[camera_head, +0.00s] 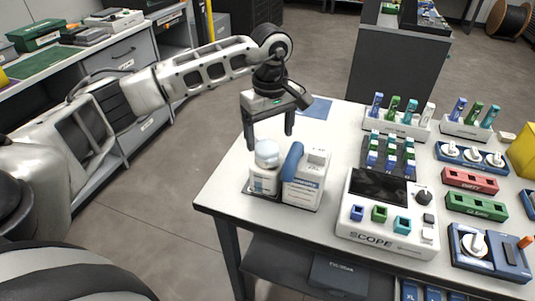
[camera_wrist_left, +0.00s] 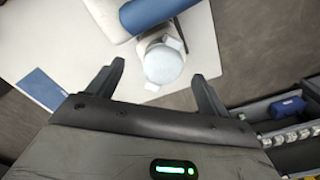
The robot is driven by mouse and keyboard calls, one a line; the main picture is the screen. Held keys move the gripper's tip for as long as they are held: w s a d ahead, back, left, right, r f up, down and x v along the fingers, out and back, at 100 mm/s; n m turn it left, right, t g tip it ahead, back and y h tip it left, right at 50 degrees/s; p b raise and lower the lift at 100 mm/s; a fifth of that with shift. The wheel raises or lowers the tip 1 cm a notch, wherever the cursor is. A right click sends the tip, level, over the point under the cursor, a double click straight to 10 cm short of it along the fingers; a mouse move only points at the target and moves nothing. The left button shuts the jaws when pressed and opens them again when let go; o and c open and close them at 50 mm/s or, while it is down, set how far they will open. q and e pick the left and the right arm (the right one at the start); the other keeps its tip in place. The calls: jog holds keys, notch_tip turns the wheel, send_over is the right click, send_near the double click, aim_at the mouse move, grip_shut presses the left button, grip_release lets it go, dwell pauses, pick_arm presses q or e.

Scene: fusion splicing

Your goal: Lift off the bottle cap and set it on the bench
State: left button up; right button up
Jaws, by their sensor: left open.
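A small white bottle (camera_head: 263,182) with a printed label stands upright near the left edge of the white bench (camera_head: 230,188). Its pale, rounded cap (camera_head: 266,153) sits on top. My left gripper (camera_head: 268,141) is open and points down just above the cap, with nothing held. In the left wrist view, the cap (camera_wrist_left: 163,65) shows between and slightly beyond the two spread fingers of the left gripper (camera_wrist_left: 158,75). No contact between fingers and cap can be made out. The bottle body is mostly hidden under the cap there. My right gripper is not in view.
A white labelled container (camera_head: 306,182) with a blue roll (camera_head: 292,162) stands close against the bottle's right side. Further right are the SCOPE device (camera_head: 385,235) and racks of coloured parts (camera_head: 398,122). A blue mat (camera_head: 316,107) lies behind. A bare strip of bench lies left of the bottle.

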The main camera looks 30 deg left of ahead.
aim_at(268, 147)
pick_arm(q)
jog(key=shift+s+a+f+p, duration=0.15)
jog(key=shift+f+p, duration=0.45)
jog(key=shift+f, duration=2.05)
jog(key=c, duration=1)
